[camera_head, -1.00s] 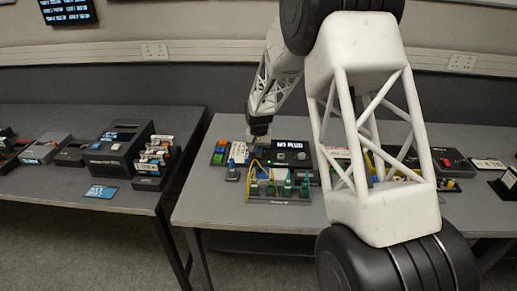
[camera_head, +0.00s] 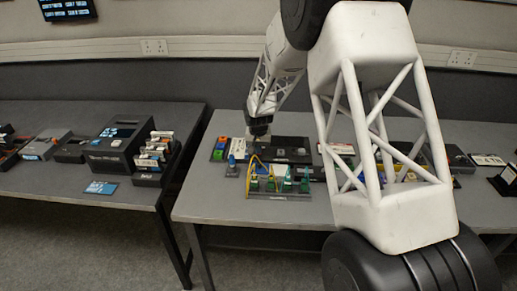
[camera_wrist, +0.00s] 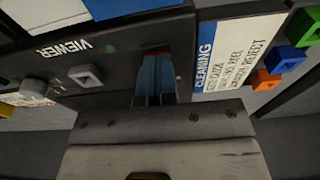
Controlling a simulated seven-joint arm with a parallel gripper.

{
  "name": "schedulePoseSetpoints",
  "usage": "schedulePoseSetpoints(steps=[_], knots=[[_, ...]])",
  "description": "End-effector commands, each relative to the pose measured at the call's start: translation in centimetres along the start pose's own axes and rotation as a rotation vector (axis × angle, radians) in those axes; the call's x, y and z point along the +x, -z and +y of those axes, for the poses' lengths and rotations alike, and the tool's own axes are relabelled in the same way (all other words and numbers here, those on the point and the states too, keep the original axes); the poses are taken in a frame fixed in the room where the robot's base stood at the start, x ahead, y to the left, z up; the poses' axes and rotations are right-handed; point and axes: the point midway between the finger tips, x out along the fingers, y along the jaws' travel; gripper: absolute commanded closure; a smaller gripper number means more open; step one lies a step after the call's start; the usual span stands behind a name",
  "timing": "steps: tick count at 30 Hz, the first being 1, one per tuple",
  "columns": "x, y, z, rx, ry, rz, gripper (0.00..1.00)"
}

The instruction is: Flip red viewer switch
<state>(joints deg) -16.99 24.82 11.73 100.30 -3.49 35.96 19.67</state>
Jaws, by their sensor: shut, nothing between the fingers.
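The viewer (camera_head: 291,151) is a dark box on the right table in the head view, and its display is dark. In the wrist view its black panel (camera_wrist: 130,47) carries the word VIEWER, upside down. A small patch of the red switch (camera_wrist: 156,51) shows right at my fingertips; the rest is hidden behind them, so its position cannot be told. My gripper (camera_wrist: 155,70) is shut and empty, its blue-grey fingers against or just over the switch. In the head view my gripper (camera_head: 259,134) is at the viewer's left end.
A white CLEANING card (camera_wrist: 235,52) lies beside the viewer, with coloured blocks (camera_wrist: 285,60) past it.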

Motion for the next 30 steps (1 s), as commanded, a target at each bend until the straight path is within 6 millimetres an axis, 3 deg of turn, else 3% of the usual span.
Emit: schedulePoseSetpoints(steps=[1,5,20,30], knots=[[1.4,-0.8,0.1,0.0,-0.005,-0.019,1.0],[1.6,-0.9,0.2,0.0,-0.006,-0.023,1.0],[1.9,-1.0,0.2,0.0,-0.007,-0.028,1.0],[1.6,0.3,0.2,0.0,-0.006,-0.022,1.0]])
